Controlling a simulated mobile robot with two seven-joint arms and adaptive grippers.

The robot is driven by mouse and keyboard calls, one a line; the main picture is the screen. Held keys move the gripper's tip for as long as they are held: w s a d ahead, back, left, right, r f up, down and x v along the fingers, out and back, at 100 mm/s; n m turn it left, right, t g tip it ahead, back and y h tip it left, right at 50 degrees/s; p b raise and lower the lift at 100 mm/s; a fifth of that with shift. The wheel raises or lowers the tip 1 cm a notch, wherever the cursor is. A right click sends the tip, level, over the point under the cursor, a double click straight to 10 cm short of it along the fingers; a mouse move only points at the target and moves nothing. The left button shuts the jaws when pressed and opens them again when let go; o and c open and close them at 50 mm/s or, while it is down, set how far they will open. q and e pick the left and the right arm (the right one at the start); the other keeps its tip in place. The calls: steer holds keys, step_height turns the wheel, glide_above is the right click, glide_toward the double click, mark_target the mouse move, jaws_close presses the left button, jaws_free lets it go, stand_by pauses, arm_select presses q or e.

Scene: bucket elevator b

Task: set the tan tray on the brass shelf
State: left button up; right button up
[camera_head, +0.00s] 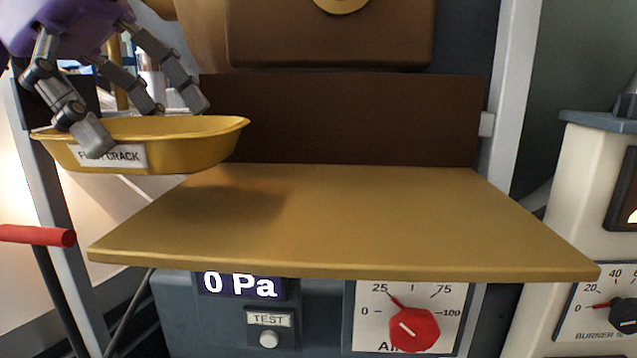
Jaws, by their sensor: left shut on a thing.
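The tan tray (190,152) is a shallow oval dish with a white label, partly covered by a finger, that ends in "CRACK". My left gripper (135,122) comes in from the upper left and is shut on the tray's left part. It holds the tray roughly level, above the left back corner of the brass shelf. The brass shelf (370,220) is a flat, bare plate in the middle, and a soft shadow falls on its left part. A gap under the tray cannot be judged exactly. My right gripper is not in view.
A brown panel (350,120) stands behind the shelf. Below its front edge are a pressure display (240,286), a test button (269,338) and a red knob (414,329). A red-ended lever (40,235) is at the left. A cream machine (585,190) stands at the right.

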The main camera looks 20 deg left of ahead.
mark_target(226, 134)
arm_select(q)
steer(key=shift+w+r, duration=0.1)
steer(key=d, duration=0.2)
steer(key=d+p, duration=0.1)
steer(key=d, duration=0.1)
steer(key=w+d, duration=0.1)
steer(key=d, duration=0.2)
steer(key=shift+d+r+p, duration=0.1)
steer(key=shift+r+p, duration=0.2)
steer(key=w+d, duration=0.1)
steer(key=d, duration=0.2)
steer(key=w+d, duration=0.1)
steer(key=d, duration=0.2)
steer(key=w+d+p, duration=0.1)
steer(key=d, duration=0.3)
steer(key=shift+w+f, duration=0.25)
steer(key=shift+w, duration=0.05)
steer(key=shift+w+d+f, duration=0.1)
steer(key=shift+d, duration=0.1)
step_height(226, 134, down, 3)
steer(key=shift+a+f, duration=0.1)
steer(key=shift+a, duration=0.05)
steer(key=shift+f, duration=0.1)
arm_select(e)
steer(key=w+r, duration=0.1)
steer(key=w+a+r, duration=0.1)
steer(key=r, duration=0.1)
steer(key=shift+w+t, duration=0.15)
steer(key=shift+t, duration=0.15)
